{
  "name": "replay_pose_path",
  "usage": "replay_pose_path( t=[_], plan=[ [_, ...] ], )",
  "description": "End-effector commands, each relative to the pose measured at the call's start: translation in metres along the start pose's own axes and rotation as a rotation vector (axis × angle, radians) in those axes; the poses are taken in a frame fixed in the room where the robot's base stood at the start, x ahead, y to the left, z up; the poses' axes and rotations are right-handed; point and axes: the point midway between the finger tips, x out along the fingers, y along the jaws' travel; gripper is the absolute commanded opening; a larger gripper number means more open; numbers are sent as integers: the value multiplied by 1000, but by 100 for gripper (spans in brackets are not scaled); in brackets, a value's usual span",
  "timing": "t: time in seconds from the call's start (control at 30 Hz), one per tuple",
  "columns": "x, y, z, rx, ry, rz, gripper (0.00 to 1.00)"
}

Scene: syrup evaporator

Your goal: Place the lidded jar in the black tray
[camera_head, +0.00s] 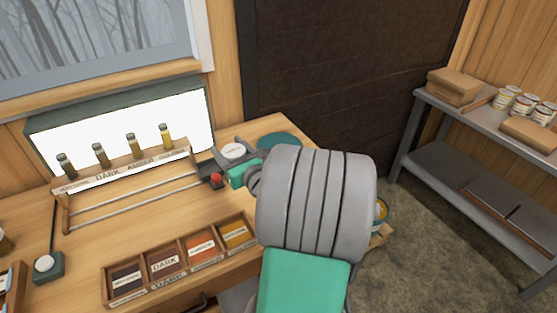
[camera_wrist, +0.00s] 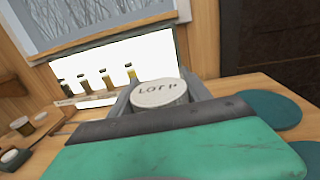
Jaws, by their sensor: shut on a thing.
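The lidded jar (camera_wrist: 160,95) shows its pale round lid, marked with "LOT" lettering, between my gripper's fingers in the wrist view. My gripper (camera_head: 233,156) is shut on it over the back right part of the wooden table; the pale lid (camera_head: 233,150) also shows in the head view. The jar's body is mostly hidden by my gripper.
A sample rack (camera_head: 125,166) with several small bottles stands before a lit panel (camera_head: 120,122). A wooden box of coloured compartments (camera_head: 183,283) sits at the table's front. A teal round mat (camera_head: 281,139) lies right of my gripper. Grey shelves (camera_head: 470,185) stand at right.

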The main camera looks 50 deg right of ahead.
Motion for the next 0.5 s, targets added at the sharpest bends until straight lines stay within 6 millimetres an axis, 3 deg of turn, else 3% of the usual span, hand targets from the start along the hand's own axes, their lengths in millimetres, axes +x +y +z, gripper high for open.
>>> replay_pose_path(
  t=[0.17, 0.37, 0.5],
  plan=[
    [9, -30, -14, 2, 0, -10, 6],
    [29, -84, -39, 2, 1, -11, 6],
    [40, -110, -71, 4, 2, -8, 6]
  ],
)
